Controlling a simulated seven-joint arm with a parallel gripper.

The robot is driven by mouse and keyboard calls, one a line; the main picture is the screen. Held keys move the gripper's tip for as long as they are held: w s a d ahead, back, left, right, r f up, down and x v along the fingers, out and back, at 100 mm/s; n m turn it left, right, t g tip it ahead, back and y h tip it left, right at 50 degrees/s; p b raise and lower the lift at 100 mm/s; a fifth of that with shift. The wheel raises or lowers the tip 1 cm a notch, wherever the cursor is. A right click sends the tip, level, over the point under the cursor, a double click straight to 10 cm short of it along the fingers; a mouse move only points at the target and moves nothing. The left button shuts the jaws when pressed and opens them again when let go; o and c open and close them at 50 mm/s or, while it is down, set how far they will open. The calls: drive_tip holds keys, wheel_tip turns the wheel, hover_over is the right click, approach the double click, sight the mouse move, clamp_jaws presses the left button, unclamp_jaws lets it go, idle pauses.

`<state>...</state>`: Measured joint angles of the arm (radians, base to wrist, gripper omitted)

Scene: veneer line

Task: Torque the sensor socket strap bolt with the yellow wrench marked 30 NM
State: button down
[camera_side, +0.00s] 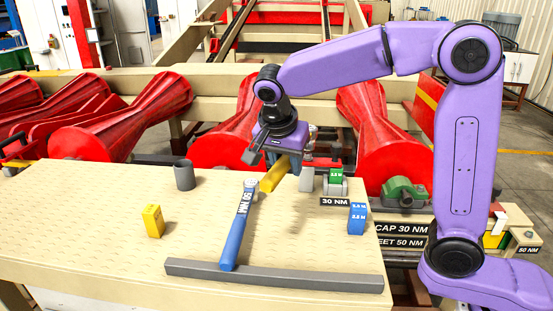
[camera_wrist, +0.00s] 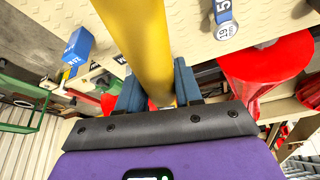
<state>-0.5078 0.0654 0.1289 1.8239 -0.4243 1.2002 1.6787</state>
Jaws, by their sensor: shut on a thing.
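My gripper (camera_side: 268,158) is shut on the yellow wrench (camera_side: 274,174), above the far edge of the bench. In the wrist view the yellow wrench (camera_wrist: 140,40) runs between the two blue-grey fingers of my gripper (camera_wrist: 160,92). No marking shows on its visible part, and its far end is hidden. I cannot tell whether it touches the bench. A black "30 NM" label (camera_side: 335,202) lies to its right. A green-capped block (camera_side: 335,178) stands behind that label. I cannot make out the sensor socket strap bolt. A green housing (camera_side: 404,192) sits beyond the bench at right.
A yellow block (camera_side: 152,220), a grey cup (camera_side: 184,175) and a blue block (camera_side: 356,218) stand on the bench. Red rollers (camera_side: 374,140) are behind.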

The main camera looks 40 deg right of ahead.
drive_tip(key=s+n, duration=0.1)
drive_tip(key=s+d+n, duration=0.1)
drive_tip(key=s+d+f+n+t, duration=0.1)
drive_tip(key=shift+s+d+y, duration=0.25)
drive_tip(key=shift+s+y, duration=0.1)
drive_tip(key=shift+y, duration=0.05)
drive_tip(key=shift+f, duration=0.8)
idle(0.8)
drive_tip(key=shift+w, duration=0.1)
drive_tip(key=w+a+m+g+h, duration=0.1)
drive_tip(key=w+a+m+g, duration=0.2)
drive_tip(key=w+m, duration=0.5)
drive_tip(key=shift+w+a, duration=0.75)
drive_tip(key=shift+w, duration=0.4)
idle(1.4)
idle(0.3)
